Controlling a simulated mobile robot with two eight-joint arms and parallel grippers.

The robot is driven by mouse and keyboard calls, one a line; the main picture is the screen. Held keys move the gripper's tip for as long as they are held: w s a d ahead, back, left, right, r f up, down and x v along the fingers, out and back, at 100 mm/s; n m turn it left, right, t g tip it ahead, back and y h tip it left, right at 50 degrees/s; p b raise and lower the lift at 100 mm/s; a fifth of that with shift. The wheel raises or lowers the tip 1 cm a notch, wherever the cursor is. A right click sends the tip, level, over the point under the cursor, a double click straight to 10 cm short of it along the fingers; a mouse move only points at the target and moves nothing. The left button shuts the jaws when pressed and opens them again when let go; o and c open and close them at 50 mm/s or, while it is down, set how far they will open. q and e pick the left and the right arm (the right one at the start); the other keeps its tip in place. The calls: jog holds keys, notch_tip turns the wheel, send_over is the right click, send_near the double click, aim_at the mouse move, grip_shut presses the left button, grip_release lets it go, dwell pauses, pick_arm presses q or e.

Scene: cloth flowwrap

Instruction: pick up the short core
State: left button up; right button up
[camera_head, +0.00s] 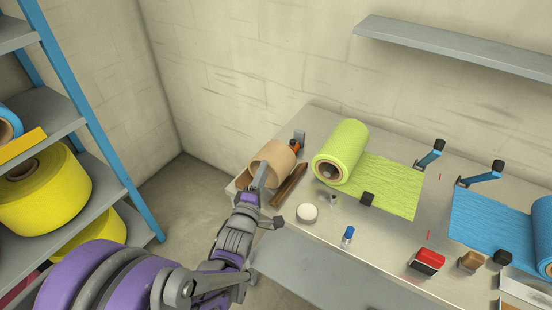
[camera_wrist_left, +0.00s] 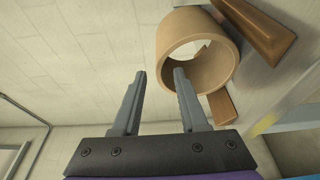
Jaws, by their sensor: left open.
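The short core, a tan cardboard tube (camera_head: 272,162), lies on its side at the left end of the workbench. In the left wrist view the core (camera_wrist_left: 228,66) shows its round open end, ahead and to the right of my fingers. My left gripper (camera_head: 262,176) is in front of the core and hides part of it in the head view. Its jaws (camera_wrist_left: 160,72) are open with nothing between them. The right finger overlaps the core's rim in the wrist view; I cannot tell whether it touches. My right gripper is not in view.
A brown bar (camera_head: 289,186) lies right beside the core. A green roll (camera_head: 346,143), a white round item (camera_head: 307,213) and a blue-capped item (camera_head: 348,235) are further right on the bench (camera_head: 385,243). Shelving with yellow rolls (camera_head: 60,190) stands at left.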

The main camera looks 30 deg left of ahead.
aim_at(272, 151)
pick_arm(q)
jog(key=x, duration=0.4)
jog(key=p+x, duration=0.1)
jog(key=x, duration=0.3)
jog(key=shift+w+d+r, duration=0.15)
jog(key=shift+w+d, duration=0.05)
jog(key=shift+w, duration=0.1)
jog(key=shift+w+a, duration=0.15)
jog(key=shift+w, duration=0.3)
jog(key=shift+s, duration=0.1)
grip_shut()
dwell(0.6)
